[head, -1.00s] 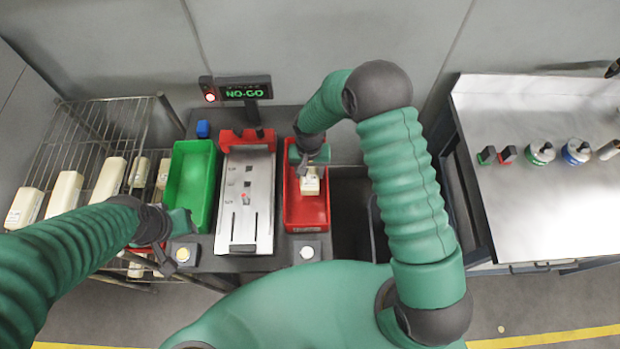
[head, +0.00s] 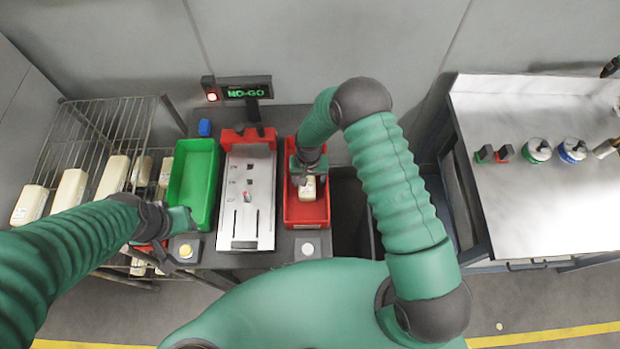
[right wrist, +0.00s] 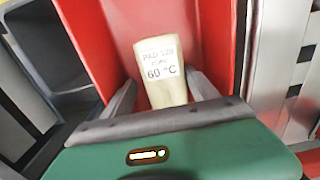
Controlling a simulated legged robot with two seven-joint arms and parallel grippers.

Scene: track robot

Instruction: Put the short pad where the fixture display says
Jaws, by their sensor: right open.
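The short pad (head: 309,188) is a cream block in the red bin (head: 309,220). In the right wrist view the pad (right wrist: 160,72) bears a label with "PAD 120" and "60 °C". My right gripper (head: 305,178) is over the red bin and open, its fingers (right wrist: 163,92) on either side of the pad's near end.
The metal fixture (head: 247,215) stands between the green bin (head: 193,185) and the red bin. A wire rack (head: 95,140) with several cream pads is at the left. A steel table (head: 530,200) at the right carries several small items.

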